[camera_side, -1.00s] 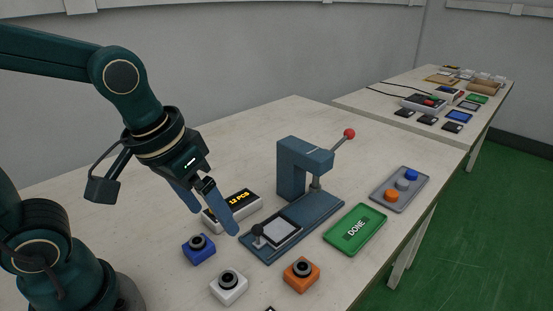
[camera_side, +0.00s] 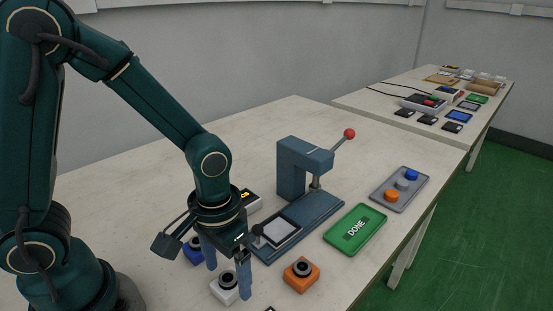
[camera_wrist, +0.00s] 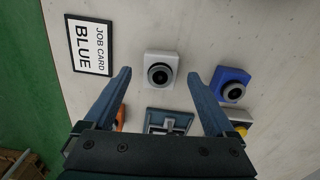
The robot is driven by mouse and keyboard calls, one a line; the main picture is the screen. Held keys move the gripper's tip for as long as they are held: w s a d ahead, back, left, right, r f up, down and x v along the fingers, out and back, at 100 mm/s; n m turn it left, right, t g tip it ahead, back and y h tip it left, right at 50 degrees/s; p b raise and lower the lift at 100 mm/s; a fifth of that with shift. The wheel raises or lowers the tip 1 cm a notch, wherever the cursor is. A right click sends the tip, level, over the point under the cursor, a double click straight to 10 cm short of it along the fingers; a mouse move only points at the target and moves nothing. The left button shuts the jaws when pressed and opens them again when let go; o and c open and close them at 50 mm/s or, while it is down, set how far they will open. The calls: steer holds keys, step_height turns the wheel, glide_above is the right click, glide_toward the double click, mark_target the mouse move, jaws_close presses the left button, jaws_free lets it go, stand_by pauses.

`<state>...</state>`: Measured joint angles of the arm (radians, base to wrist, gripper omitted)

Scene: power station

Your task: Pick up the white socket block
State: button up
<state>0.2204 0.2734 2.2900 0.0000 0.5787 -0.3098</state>
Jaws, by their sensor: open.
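The white socket block (camera_side: 226,289) stands on the table near its front edge, with a dark round socket on top. In the wrist view the white socket block (camera_wrist: 161,69) lies ahead, between the lines of my two fingers and just beyond their tips. My gripper (camera_side: 228,280) is open and empty, its fingers pointing down close to the white block. In the wrist view my gripper (camera_wrist: 160,76) shows both blue fingers spread apart. I cannot tell from the side view whether a finger touches the block.
A blue socket block (camera_wrist: 234,84) and an orange one (camera_side: 301,275) stand on either side. A job card reading BLUE (camera_wrist: 91,47) lies on the table.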

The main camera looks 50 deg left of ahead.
steer(key=shift+f, duration=0.2)
jaws_close()
steer(key=shift+r, duration=0.2)
